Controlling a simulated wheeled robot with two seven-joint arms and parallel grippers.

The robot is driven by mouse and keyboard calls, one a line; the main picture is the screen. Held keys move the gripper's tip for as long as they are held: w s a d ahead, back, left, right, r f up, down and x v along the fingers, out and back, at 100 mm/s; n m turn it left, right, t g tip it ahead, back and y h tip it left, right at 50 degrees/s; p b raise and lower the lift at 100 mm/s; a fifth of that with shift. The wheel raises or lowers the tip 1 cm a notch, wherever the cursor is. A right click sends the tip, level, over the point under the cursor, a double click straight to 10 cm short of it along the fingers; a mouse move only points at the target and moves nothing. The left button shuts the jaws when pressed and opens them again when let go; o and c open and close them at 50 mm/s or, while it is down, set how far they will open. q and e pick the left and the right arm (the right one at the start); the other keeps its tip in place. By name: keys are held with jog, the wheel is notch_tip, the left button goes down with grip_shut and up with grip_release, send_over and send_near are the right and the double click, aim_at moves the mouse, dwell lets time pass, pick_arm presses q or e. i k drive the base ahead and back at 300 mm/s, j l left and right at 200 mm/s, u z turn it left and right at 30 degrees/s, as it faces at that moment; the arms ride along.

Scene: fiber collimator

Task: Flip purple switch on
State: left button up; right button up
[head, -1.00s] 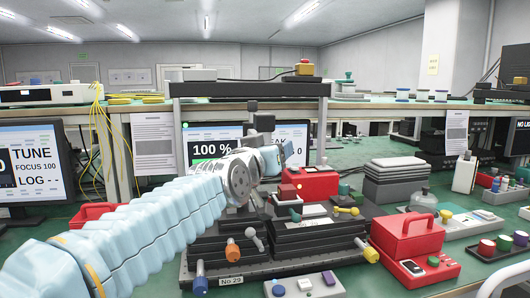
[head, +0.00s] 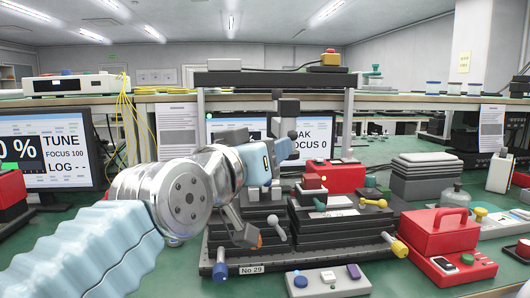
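A grey switch box (head: 328,286) lies on the table at the front centre. It carries a blue round button (head: 300,281), a pale switch (head: 328,276) and a small purple switch (head: 354,271) at its right end. I cannot tell the purple switch's position at this size. My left arm reaches in from the lower left, and its pale blue end, the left gripper (head: 284,149), is above and behind the box, in front of the optical stages. It is apart from the purple switch. Its fingers are not clear. My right gripper is not in view.
Black optical stages (head: 325,240) with protruding knobs stand just behind the switch box. A red case (head: 441,232) with a button panel stands to the right. Two monitors (head: 40,150) stand behind. A shelf runs across the back. Some green tabletop is clear left of the stages.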

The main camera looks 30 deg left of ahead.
aim_at(352, 269)
jog(key=k+l, duration=0.15)
jog(key=k, duration=0.85)
